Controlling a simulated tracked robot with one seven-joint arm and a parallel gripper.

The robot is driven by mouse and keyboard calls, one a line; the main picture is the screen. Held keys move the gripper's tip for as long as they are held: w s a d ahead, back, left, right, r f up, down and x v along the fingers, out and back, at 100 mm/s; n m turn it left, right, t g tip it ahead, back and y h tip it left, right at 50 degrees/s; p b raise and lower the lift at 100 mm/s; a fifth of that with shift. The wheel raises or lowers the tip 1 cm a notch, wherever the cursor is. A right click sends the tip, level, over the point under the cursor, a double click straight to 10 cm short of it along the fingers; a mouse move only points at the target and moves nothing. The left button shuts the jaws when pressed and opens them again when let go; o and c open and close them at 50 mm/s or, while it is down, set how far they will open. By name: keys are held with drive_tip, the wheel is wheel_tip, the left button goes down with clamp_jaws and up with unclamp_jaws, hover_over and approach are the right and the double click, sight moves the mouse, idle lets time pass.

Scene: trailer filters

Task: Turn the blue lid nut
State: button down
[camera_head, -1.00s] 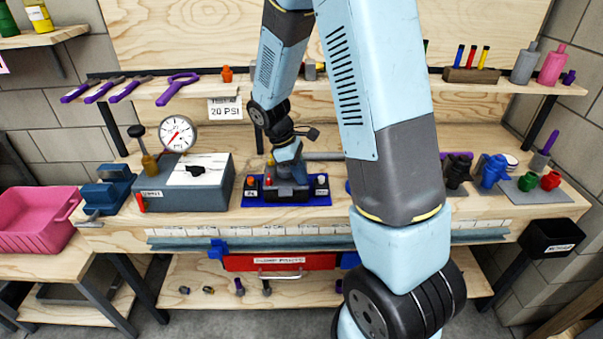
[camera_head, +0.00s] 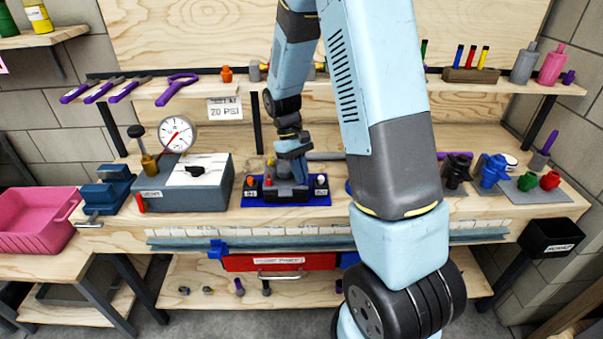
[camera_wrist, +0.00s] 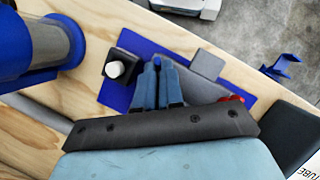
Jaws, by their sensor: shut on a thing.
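The blue lid nut (camera_wrist: 157,62) shows as a small blue piece between my fingertips in the wrist view. My gripper (camera_wrist: 158,70) is shut on it, with both blue fingers pointing down at the dark fixture on a blue mat (camera_wrist: 140,50). In the head view my gripper (camera_head: 299,176) is over the right half of the same fixture (camera_head: 285,190), and the nut is hidden there. A white knob (camera_wrist: 115,69) stands beside my fingers. It also shows in the head view (camera_head: 321,180), with an orange knob (camera_head: 251,181) at the fixture's left end.
A grey box (camera_head: 185,188) and a pressure gauge (camera_head: 177,134) stand left of the mat. A shelf (camera_head: 340,84) runs above the bench.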

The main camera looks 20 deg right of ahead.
drive_tip(key=m+y, duration=0.1)
drive_tip(key=m, duration=0.2)
drive_tip(key=m+y, duration=0.1)
drive_tip(key=m, duration=0.3)
drive_tip(key=shift+w+d+y, duration=0.1)
drive_tip(key=shift+d+y, duration=0.1)
drive_tip(key=shift+y, duration=0.1)
idle(0.4)
drive_tip(key=c, duration=1.3)
unclamp_jaws()
drive_tip(key=shift+o, duration=0.2)
drive_tip(key=shift+r, duration=0.1)
drive_tip(key=v, duration=1.3)
drive_tip(key=shift+r, duration=0.25)
drive_tip(key=shift+d, duration=0.15)
